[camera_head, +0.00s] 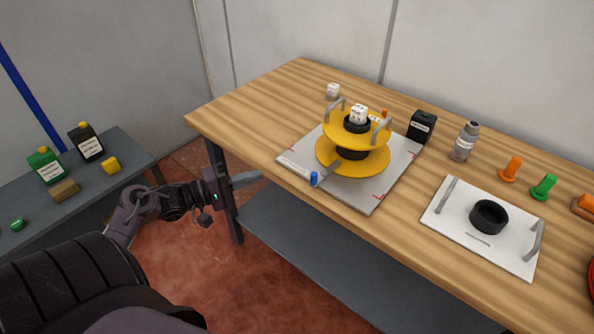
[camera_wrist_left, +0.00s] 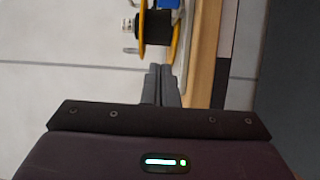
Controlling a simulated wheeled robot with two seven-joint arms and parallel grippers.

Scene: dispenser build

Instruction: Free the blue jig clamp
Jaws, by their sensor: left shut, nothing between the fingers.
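The blue jig clamp (camera_head: 314,179) sits at the front corner of a white base plate (camera_head: 366,195), near the table's front edge. A grey lever-like bar lies close to it, beside the yellow two-tier dispenser (camera_head: 352,158). In the left wrist view a blue part (camera_wrist_left: 168,3), likely the clamp, is cut by the top edge, next to the yellow and black dispenser (camera_wrist_left: 157,27). My left gripper (camera_head: 258,176) is off the table's front edge, left of the clamp and apart from it. Its fingers (camera_wrist_left: 160,72) are together and empty. My right gripper is not in view.
A white lid plate (camera_head: 455,222) with two handles and a black ring lies to the right on the wooden table (camera_head: 240,112). A black box (camera_head: 422,126), a grey bottle (camera_head: 464,142) and orange and green pegs stand behind. A grey side table (camera_head: 100,188) holds bottles and blocks.

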